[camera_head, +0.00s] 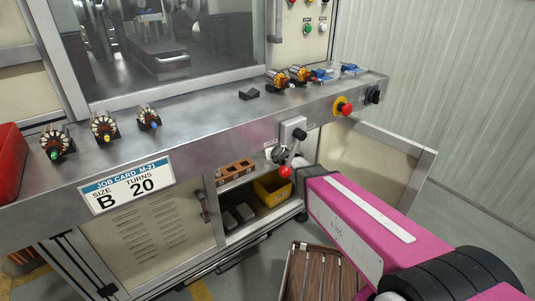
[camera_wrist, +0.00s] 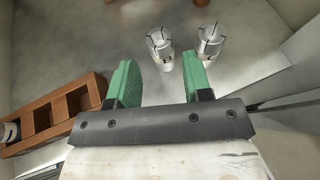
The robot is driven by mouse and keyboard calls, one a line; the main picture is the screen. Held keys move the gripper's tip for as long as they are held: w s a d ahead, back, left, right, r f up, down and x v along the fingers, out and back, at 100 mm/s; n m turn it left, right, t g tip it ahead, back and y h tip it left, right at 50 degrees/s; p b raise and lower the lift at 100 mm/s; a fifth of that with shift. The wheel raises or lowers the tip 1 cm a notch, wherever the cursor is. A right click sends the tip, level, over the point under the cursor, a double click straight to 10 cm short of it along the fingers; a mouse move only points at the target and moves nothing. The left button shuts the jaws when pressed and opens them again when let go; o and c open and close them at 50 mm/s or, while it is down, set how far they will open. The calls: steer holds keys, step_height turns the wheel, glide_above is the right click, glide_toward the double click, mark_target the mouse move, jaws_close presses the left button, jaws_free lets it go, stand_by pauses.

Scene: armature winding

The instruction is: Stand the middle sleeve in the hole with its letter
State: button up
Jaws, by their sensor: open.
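In the wrist view my gripper (camera_wrist: 155,60) is open, with its two green fingers spread and nothing held between them. Two silver metal sleeves with slotted tops are beyond the fingertips. The nearer-left sleeve (camera_wrist: 160,44) lies ahead of the gap between the fingers. The other sleeve (camera_wrist: 210,40) is just right of it, past the right finger. Both bear dark marks that I cannot read surely. A brown block with square holes (camera_wrist: 98,88) is at the left. A third silver piece (camera_wrist: 10,131) shows in its leftmost hole. The block also shows in the head view (camera_head: 235,170); my gripper is hidden there.
In the head view a yellow bin (camera_head: 272,190) is right of the block inside the open cabinet bay. A lever with a red knob (camera_head: 286,170) stands close to my arm. Several wound armatures sit on the bench (camera_head: 200,125) above. A reddish object is at the wrist view's top right.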

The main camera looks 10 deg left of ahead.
steer(key=shift+x, duration=3.1)
steer(key=shift+r, duration=0.2)
steer(key=c, duration=0.7)
